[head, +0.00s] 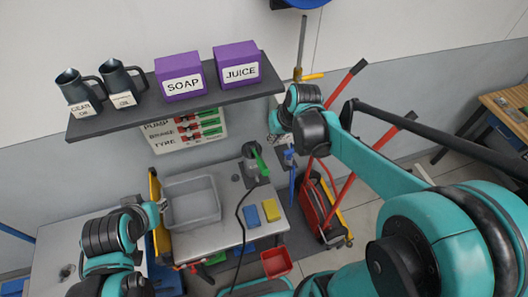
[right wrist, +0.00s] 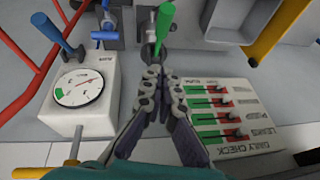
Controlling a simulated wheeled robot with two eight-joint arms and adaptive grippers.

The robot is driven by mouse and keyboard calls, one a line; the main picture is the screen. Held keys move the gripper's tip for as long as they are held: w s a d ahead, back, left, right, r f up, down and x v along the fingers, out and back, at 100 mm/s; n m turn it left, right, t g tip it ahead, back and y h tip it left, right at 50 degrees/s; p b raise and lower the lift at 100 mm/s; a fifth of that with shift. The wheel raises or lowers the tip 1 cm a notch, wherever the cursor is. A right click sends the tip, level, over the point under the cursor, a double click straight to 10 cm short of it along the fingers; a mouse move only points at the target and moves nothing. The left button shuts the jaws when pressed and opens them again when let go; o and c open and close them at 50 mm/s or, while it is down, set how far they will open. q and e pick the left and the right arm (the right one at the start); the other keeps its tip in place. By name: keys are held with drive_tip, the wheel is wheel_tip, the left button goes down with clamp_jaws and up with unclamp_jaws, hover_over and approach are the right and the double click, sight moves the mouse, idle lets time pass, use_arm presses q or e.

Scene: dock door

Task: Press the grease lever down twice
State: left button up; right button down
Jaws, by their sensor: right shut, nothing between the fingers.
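A lever with a green handle (head: 259,160) rises from a dark grey pump-like fitting (head: 249,151) at the back of the bench. Its green handle also shows at the top middle of the right wrist view (right wrist: 165,20). I cannot read a label naming it the grease lever. My right gripper (right wrist: 162,72) is shut and empty, its tips just below the green handle in that view; contact cannot be told. In the head view my right gripper (head: 274,138) is partly hidden by its wrist. My left gripper (head: 161,205) is by the grey bin, its fingers unclear.
A grey bin (head: 192,221), blue and yellow blocks and a dark hose lie on the bench. A shelf (head: 176,100) with jugs and boxes hangs above. A gauge box (right wrist: 78,92), a blue-handled lever (right wrist: 52,34) and a daily check board (right wrist: 230,115) are near my right gripper.

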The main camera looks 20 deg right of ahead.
drive_tip(key=b, duration=0.1)
hover_over(262, 163)
drive_tip(key=d, duration=0.2)
wheel_tip(262, 163, down, 9)
drive_tip(key=f, duration=0.2)
drive_tip(key=a+f, duration=0.1)
drive_tip(key=shift+s+a, duration=0.1)
drive_tip(key=shift+s, duration=0.25)
drive_tip(key=shift+s+f, duration=0.25)
drive_tip(key=shift+f, duration=0.25)
drive_tip(key=shift+b, duration=0.35)
